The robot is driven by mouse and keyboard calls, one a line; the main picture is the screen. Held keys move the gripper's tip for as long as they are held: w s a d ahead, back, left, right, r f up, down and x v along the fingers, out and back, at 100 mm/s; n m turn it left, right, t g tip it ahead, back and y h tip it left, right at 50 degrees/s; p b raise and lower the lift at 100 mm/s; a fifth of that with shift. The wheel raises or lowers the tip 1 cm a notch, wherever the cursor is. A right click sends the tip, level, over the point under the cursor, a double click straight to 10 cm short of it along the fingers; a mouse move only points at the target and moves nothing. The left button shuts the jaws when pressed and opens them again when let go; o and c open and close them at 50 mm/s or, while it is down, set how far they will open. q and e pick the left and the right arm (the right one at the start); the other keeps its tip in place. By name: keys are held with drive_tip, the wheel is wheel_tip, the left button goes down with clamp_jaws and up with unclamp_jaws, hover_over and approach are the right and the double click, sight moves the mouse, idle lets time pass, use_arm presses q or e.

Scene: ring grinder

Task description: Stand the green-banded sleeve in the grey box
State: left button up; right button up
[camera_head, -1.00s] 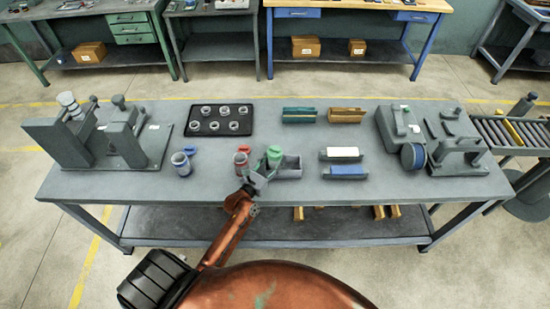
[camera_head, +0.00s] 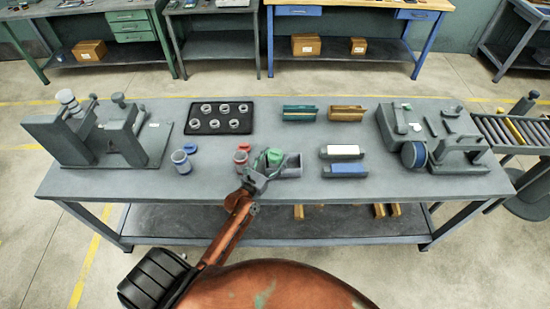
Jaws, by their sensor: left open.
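The green-banded sleeve (camera_head: 274,157) is near the middle of the table, at the left end of the grey box (camera_head: 293,165). Its green part shows low at the box walls; its lower part is hidden, and I cannot tell whether it is fully upright. The box has an open compartment showing on its right. My left gripper (camera_head: 262,172) is open, just at the near left side of the sleeve and box, with its fingers partly overlapping them in the view. Whether it touches the sleeve is unclear. My right gripper is not in view.
A red-banded cup (camera_head: 241,162) stands close left of my gripper, and a blue-banded cup (camera_head: 181,165) farther left. A black tray (camera_head: 221,129) of rings lies behind. Grey machines (camera_head: 120,137) stand at both table ends.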

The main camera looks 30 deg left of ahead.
use_arm(q)
drive_tip(key=shift+f, duration=0.1)
drive_tip(key=shift+s, duration=0.15)
drive_tip(key=s, duration=1.1)
drive_tip(key=shift+s+a, duration=0.2)
drive_tip(key=shift+s, duration=0.15)
